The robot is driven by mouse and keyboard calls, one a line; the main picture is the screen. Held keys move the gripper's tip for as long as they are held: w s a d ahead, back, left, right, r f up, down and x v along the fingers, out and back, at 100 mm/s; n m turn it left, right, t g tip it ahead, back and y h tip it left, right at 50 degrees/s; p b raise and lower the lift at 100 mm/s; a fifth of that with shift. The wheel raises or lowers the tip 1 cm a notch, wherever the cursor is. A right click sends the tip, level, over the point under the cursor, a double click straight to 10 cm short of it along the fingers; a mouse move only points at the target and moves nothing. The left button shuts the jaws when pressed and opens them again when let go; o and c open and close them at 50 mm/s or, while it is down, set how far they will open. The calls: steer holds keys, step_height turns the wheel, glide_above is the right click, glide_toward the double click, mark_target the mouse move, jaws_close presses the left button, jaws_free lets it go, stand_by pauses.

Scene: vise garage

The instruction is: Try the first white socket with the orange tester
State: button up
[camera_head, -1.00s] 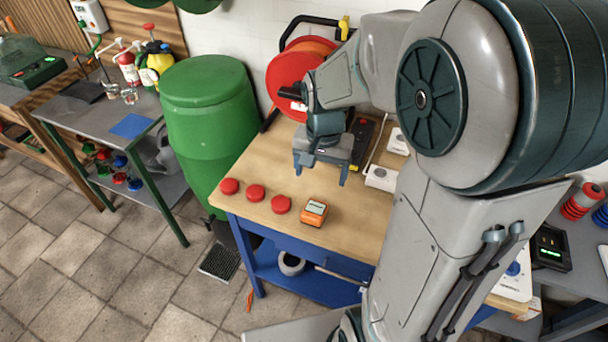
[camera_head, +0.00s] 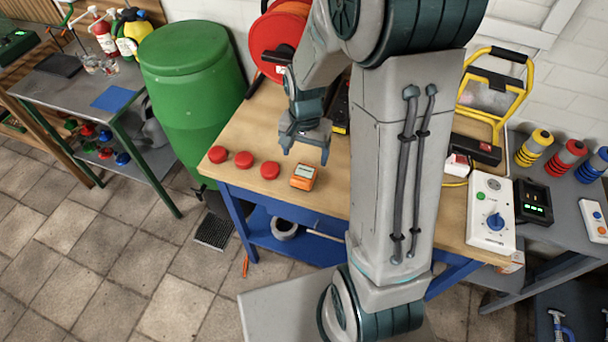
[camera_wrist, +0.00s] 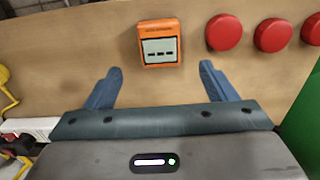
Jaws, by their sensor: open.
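The orange tester (camera_head: 303,176) lies near the front edge of the wooden bench top, with its grey display facing up. In the wrist view the tester (camera_wrist: 160,43) is just beyond my open fingertips, centred between them and apart from both. My gripper (camera_head: 305,158) is open and empty, above the bench behind the tester. It also shows in the wrist view (camera_wrist: 161,68). The white sockets are not clearly visible now; my arm covers that part of the bench in the head view. A white edge (camera_wrist: 30,128) shows at the left of the wrist view, too cut off to name.
Three red round caps (camera_head: 243,159) lie in a row left of the tester. A green barrel (camera_head: 190,90) stands left of the bench. A red cable reel (camera_head: 275,45) is behind. A white box with a blue knob (camera_head: 491,212) sits at the bench's right end.

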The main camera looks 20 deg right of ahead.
mark_target(304, 173)
steer(key=shift+f, duration=1.45)
steer(key=shift+s+f+p, duration=0.2)
steer(key=shift+f+p, duration=0.15)
steer(key=shift+f, duration=0.15)
steer(key=shift+s+a+f+p, duration=0.15)
steer(key=shift+f+p, duration=0.3)
steer(key=shift+f, duration=1.65)
steer(key=c, duration=1)
